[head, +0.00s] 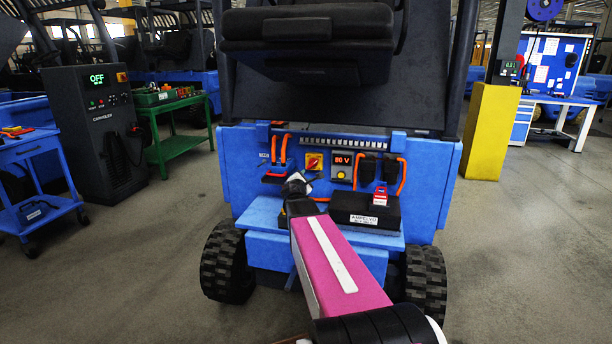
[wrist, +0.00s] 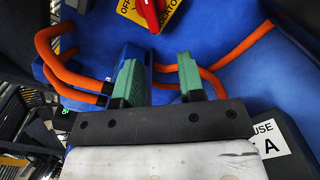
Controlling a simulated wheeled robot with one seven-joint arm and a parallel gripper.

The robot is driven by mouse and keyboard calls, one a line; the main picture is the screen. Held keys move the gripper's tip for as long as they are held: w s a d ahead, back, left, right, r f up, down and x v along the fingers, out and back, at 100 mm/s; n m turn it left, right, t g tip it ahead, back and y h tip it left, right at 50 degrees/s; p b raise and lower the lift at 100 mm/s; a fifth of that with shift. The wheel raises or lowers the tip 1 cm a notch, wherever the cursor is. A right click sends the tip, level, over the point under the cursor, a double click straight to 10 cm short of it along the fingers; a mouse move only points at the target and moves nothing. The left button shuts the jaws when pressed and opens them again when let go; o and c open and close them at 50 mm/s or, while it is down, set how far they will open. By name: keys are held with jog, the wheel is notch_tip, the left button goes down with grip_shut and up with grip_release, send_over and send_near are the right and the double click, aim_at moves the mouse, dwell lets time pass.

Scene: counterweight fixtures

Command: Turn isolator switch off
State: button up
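The isolator switch (head: 313,162) is a red handle on a yellow plate, on the blue rear panel of the vehicle in the head view. In the wrist view the red handle (wrist: 151,14) is at the top edge, partly cut off. Its yellow plate (wrist: 128,10) shows part of the word "OFF". My gripper (head: 297,184) is just below and left of the switch in the head view. In the wrist view my gripper (wrist: 159,62) has its two green-padded fingers apart, with nothing between them. The fingertips point toward the panel below the switch and appear clear of the handle.
Orange cables (wrist: 68,75) loop on both sides of my fingers. An 80 V display (head: 342,159) is right of the switch. A charger cabinet (head: 97,130) reading OFF stands left.

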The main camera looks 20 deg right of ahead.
aim_at(309, 168)
jog(key=shift+n, duration=0.4)
jog(key=shift+w+a+r+x, duration=0.1)
jog(key=shift+x, duration=1.65)
jog(key=shift+w+a+r+x, duration=0.1)
jog(key=shift+x, duration=1.65)
jog(key=shift+w+a+r+x, duration=0.1)
jog(key=shift+r+x, duration=0.05)
jog(key=shift+x, duration=1.6)
jog(key=shift+c, duration=0.3)
